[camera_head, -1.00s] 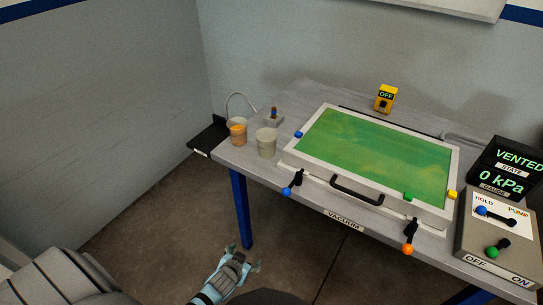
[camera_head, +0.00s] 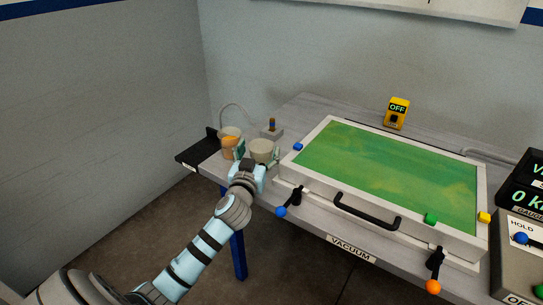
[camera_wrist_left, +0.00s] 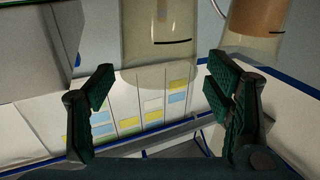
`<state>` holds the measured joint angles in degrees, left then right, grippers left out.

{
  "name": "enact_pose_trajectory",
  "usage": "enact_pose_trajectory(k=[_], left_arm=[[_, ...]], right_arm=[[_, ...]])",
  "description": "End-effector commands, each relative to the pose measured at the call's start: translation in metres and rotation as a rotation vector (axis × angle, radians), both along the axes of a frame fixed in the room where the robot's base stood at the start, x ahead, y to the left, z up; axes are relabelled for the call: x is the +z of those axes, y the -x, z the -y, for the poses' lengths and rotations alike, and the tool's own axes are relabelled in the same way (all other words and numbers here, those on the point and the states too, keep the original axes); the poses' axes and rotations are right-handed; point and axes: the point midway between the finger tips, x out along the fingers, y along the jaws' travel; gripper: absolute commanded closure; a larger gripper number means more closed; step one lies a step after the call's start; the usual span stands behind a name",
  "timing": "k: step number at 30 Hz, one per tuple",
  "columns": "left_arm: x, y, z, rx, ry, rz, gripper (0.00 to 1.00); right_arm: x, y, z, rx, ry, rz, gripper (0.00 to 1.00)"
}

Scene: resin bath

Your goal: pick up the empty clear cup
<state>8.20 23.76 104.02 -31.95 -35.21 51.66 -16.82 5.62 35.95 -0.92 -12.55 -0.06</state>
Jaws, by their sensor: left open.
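The empty clear cup (camera_head: 263,146) stands upright on the near left part of the table, left of the green-topped vacuum box. My left gripper (camera_head: 258,157) is at the cup's near side, open, with a finger toward either side of it. In the left wrist view the clear cup (camera_wrist_left: 158,45) fills the gap ahead of the spread fingers of the left gripper (camera_wrist_left: 160,86). I see no clear contact. The gripper hides the cup's lower part in the head view. My right gripper is not in view.
A cup with orange contents (camera_head: 229,142) stands close on the left; it also shows in the left wrist view (camera_wrist_left: 262,22). A small stand (camera_head: 271,132) is behind. The vacuum box (camera_head: 390,175) fills the table to the right. A black shelf (camera_head: 196,152) juts out left.

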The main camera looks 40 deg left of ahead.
Motion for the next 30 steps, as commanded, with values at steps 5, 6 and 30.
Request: enact_pose_trajectory(k=[5,6,30], left_arm=[[-0.001,0.000,-0.010,0.011,0.002,-0.001,0.28],[-0.001,0.001,-0.010,0.012,0.002,-0.001,0.28],[0.060,0.001,-0.011,0.013,0.001,0.004,0.66]], right_arm=[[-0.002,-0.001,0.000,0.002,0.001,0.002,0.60],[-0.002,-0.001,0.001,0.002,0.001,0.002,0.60],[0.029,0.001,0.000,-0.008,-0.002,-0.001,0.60]])
